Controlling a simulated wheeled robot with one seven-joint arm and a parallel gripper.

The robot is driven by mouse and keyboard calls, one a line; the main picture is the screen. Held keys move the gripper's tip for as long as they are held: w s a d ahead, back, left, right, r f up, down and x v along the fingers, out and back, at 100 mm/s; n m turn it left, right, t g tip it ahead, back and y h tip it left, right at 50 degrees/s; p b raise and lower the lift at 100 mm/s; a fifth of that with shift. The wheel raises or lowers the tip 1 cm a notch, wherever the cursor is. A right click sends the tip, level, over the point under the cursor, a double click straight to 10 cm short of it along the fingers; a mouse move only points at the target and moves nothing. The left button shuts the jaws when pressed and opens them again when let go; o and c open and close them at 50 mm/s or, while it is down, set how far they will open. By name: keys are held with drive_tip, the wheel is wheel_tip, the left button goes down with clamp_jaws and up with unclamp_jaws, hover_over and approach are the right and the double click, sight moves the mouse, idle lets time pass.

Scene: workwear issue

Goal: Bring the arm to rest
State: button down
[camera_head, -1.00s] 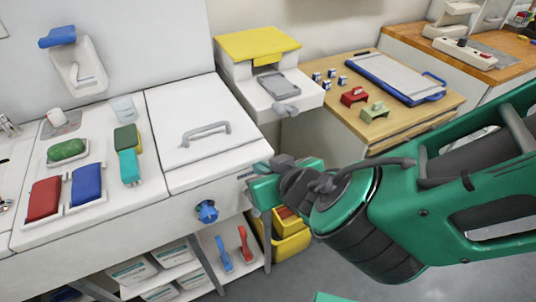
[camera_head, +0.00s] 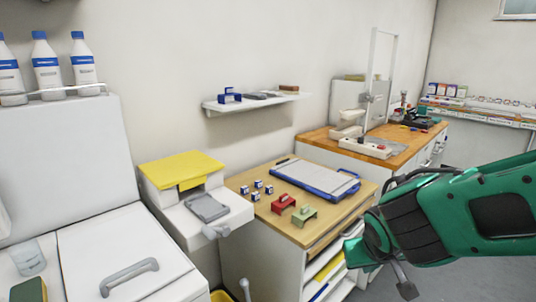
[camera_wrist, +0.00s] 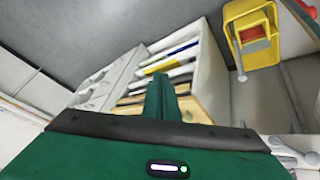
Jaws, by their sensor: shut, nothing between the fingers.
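My green arm reaches in from the right edge of the head view. My gripper (camera_head: 356,254) is at its end, in front of the open shelves under the wooden-topped table and below the tabletop. In the wrist view its green fingers (camera_wrist: 161,98) are together, with nothing between them. No held object shows in either view.
The table (camera_head: 243,181) carries a blue-edged board (camera_head: 318,178), red (camera_head: 283,204) and green (camera_head: 304,215) blocks and small blue-white items. The wrist view shows shelves (camera_wrist: 205,75) and a yellow bin (camera_wrist: 250,30). Grey floor lies below right.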

drive_tip(key=s+d+m+g, duration=0.3)
drive_tip(key=s+d, duration=0.3)
drive_tip(key=d, duration=0.5)
drive_tip(key=s+d+r+m+g+y, duration=0.1)
drive_tip(key=s+d, duration=0.2)
drive_tip(key=s, duration=0.4)
drive_tip(key=s+d+r+m+g+y, duration=0.1)
drive_tip(key=s+d+m+g, duration=0.1)
drive_tip(key=s, duration=0.4)
drive_tip(key=shift+s+d+r+m, duration=0.3)
drive_tip(key=shift+s+d+r, duration=0.1)
drive_tip(key=shift+d, duration=0.25)
drive_tip(key=shift+a, duration=0.1)
